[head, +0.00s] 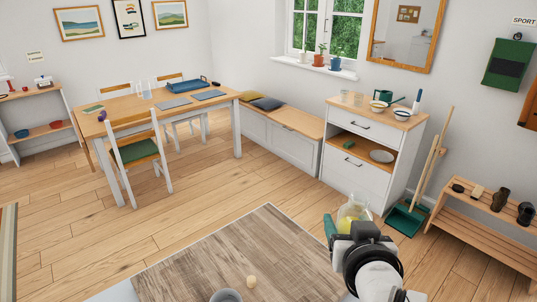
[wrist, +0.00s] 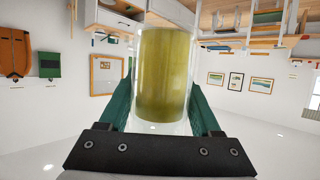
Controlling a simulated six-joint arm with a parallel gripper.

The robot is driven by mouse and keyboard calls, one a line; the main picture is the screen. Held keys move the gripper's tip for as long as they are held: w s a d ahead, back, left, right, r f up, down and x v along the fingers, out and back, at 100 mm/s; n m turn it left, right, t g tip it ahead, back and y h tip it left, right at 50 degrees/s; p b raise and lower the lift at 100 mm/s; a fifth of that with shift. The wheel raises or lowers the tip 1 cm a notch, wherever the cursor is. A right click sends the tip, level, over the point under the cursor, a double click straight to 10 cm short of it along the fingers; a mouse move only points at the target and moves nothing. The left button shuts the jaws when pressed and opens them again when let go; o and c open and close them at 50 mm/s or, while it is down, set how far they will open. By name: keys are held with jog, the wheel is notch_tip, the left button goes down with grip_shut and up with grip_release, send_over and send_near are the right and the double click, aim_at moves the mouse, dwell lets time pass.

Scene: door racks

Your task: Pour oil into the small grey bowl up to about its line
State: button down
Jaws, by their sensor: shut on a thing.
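A clear glass bottle of yellow-green oil (head: 356,209) is held at the right front in the head view, roughly upright. My gripper (head: 346,222) is shut on it, with a green finger showing on its left side. In the wrist view the bottle (wrist: 165,75) stands between the two green fingers of my gripper (wrist: 160,108), and oil fills most of the visible body. A small grey bowl (head: 226,295) is at the bottom edge of the head view, left of the gripper and cut off by the frame. Its line and inside cannot be made out.
A small pale wooden ball or stopper (head: 252,282) lies on the near wooden tabletop (head: 215,248), close beside the bowl. The rest of that tabletop in view is clear. A white cabinet (head: 357,177), dining table (head: 130,102) and slatted bench (head: 480,225) stand farther off.

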jog(key=w+a+r+m+h, duration=0.1)
jog(key=w+a+r, duration=0.25)
jog(key=w, duration=0.25)
jog(key=w+a+r, duration=0.2)
jog(key=w+a, duration=0.2)
jog(key=w, duration=0.3)
jog(key=w+a+f+m+g+h, duration=0.1)
jog(key=w+a+f+m+h, duration=0.3)
jog(key=a, duration=0.3)
jog(key=s+a+f+m+g+h, duration=0.1)
jog(key=s+a+f, duration=0.3)
jog(key=f, duration=0.4)
jog(key=s+a+f+m+g+h, duration=0.1)
jog(key=s+a+f+h, duration=0.1)
jog(key=s+a+f, duration=0.2)
jog(key=s+a+f+m+g+h, duration=0.1)
jog(key=s+a+f+m, duration=0.1)
jog(key=a+f, duration=0.4)
jog(key=shift+s+f+h, duration=0.1)
jog(key=shift+s+f, duration=0.2)
jog(key=shift+f, duration=0.65)
jog(key=shift+s+f+h, duration=0.1)
jog(key=shift+s+f, duration=0.2)
jog(key=shift+f, duration=0.65)
jog(key=shift+s+f+h, duration=0.1)
jog(key=shift+s+f, duration=0.2)
jog(key=shift+f, duration=0.65)
jog(key=shift+d+f, duration=0.1)
